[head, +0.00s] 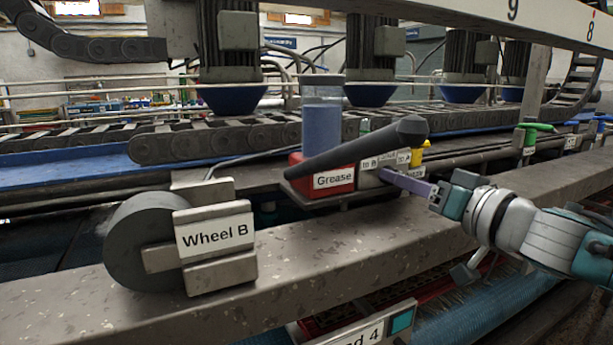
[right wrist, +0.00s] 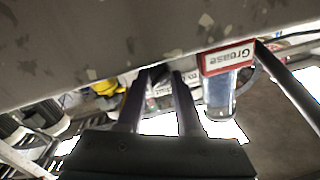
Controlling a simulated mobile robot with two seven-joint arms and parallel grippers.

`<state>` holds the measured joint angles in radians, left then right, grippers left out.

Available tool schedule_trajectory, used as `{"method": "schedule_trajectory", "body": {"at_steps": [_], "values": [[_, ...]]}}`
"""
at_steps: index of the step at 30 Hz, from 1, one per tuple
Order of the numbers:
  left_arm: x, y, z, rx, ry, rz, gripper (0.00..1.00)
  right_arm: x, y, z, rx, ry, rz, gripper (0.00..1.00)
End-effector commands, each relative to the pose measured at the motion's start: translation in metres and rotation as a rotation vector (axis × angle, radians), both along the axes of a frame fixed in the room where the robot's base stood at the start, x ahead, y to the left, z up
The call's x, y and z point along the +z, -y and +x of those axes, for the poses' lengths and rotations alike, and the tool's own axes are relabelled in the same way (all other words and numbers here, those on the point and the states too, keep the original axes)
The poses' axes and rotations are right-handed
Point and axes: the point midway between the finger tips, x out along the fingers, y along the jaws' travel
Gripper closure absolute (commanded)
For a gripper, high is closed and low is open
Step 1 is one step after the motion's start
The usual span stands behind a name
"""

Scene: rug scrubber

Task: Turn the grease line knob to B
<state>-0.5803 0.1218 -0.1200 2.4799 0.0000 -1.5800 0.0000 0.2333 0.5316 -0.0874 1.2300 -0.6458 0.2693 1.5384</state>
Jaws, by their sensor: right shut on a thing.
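The red grease unit (head: 322,175) carries a white "Grease" label and a clear reservoir of blue grease (head: 322,125). To its right is a small grey valve block (head: 368,178) with small labels, one seeming to read "to B". My right gripper (head: 384,174) reaches in from the right, its purple fingers at this block. They are shut on a small part there, apparently the grease line knob, which the fingers mostly hide. Its setting cannot be read. In the right wrist view the two fingers (right wrist: 157,76) point at the block, beside the upside-down "Grease" label (right wrist: 230,58). My left gripper is not in view.
A long black lever (head: 345,150) with a thick rounded end slants across the grease unit, close above my right fingers. The "Wheel B" block (head: 215,240) and its dark wheel (head: 140,240) stand at left on the stone-like beam (head: 300,255). A yellow fitting (head: 419,153) is behind.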

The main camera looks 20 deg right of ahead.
Motion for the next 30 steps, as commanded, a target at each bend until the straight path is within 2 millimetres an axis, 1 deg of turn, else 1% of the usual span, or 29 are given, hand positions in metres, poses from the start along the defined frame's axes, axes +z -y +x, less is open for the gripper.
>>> {"method": "schedule_trajectory", "body": {"at_steps": [5,11,30], "values": [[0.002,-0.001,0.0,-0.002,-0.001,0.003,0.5,0.001,0.0,0.0,0.001,0.004,-0.047,1.0],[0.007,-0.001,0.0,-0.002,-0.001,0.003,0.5,0.002,0.0,0.0,0.001,0.014,-0.168,1.0],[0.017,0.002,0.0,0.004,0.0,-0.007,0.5,0.003,-0.001,0.0,0.001,0.061,-0.763,1.0]]}}
